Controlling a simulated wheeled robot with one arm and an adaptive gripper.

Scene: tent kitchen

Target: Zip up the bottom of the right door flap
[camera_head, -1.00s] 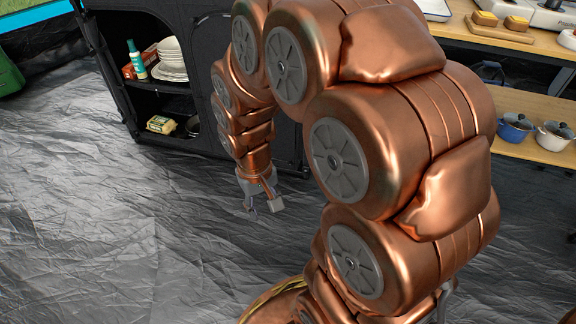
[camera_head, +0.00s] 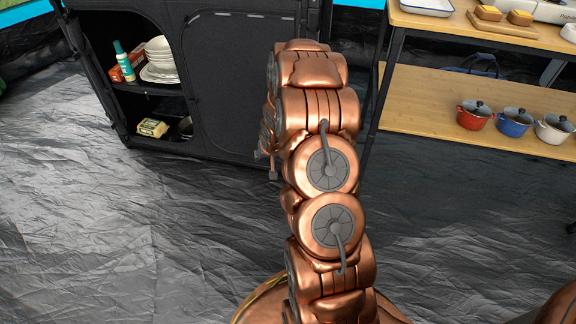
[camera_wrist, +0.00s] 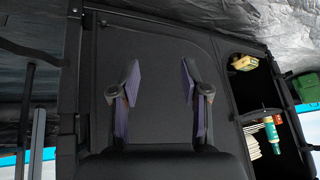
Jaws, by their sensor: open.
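The black fabric cabinet (camera_head: 150,150) stands on the floor sheet. Its right door flap (camera_head: 230,75) hangs over the right opening, and a curved seam runs around it. In the wrist view the picture is upside down, and the flap (camera_wrist: 155,70) fills the middle, with its bottom edge toward the top. I cannot make out a zip pull or whether the bottom edge is joined. My gripper (camera_wrist: 160,85) is open and empty, its two purple-padded fingers spread in front of the flap. In the head view my arm hides most of the gripper and the flap's lower right part.
The left compartment is open, with plates (camera_head: 160,68), a bottle (camera_head: 123,62) and a yellow pack (camera_head: 152,128) on its shelves. A wooden shelf unit (camera_head: 440,95) with several pots stands at the right. The crinkled dark floor (camera_head: 100,230) in front is clear.

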